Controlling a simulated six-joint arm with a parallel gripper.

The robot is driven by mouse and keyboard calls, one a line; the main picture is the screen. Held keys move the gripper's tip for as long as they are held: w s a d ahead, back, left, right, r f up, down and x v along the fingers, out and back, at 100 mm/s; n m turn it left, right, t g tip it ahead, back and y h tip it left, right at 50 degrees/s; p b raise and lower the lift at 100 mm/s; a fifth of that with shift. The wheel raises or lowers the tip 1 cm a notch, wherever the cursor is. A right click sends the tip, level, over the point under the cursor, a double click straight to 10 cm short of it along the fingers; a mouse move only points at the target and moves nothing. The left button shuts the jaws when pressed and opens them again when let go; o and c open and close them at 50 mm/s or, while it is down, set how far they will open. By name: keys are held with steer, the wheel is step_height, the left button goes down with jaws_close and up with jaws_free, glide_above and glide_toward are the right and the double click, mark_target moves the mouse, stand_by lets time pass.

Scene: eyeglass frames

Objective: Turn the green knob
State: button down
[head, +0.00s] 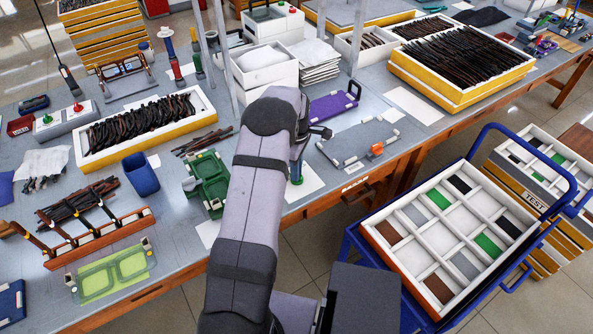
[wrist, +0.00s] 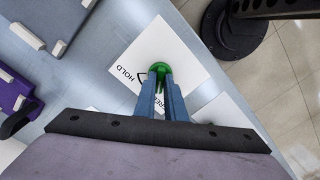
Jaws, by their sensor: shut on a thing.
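The green knob (wrist: 159,70) sits on a white card (wrist: 142,52) printed with "HOLD" and other partly hidden lettering. In the wrist view my gripper (wrist: 160,84) reaches down with its two blue fingers closed on the knob; the fingers hide part of it. A dark curved mark shows on the card beside the knob. In the head view the knob's green (head: 297,181) shows just below my gripper (head: 297,168), near the table's front edge. My arm covers much of the area to the left of it.
A purple tray (head: 333,106) and a grey plate (head: 358,145) with an orange clip lie behind and right. A compartment tray (head: 455,225) stands on a blue cart to the right, beyond the table edge.

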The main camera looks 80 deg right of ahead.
steer(key=m, duration=0.9)
steer(key=shift+b, duration=0.4)
steer(key=m, duration=0.3)
steer(key=shift+d, duration=0.1)
steer(key=shift+s+m, duration=0.1)
steer(key=shift+m, duration=2.1)
steer(key=c, duration=1.8)
jaws_free()
steer(key=shift+r, duration=0.15)
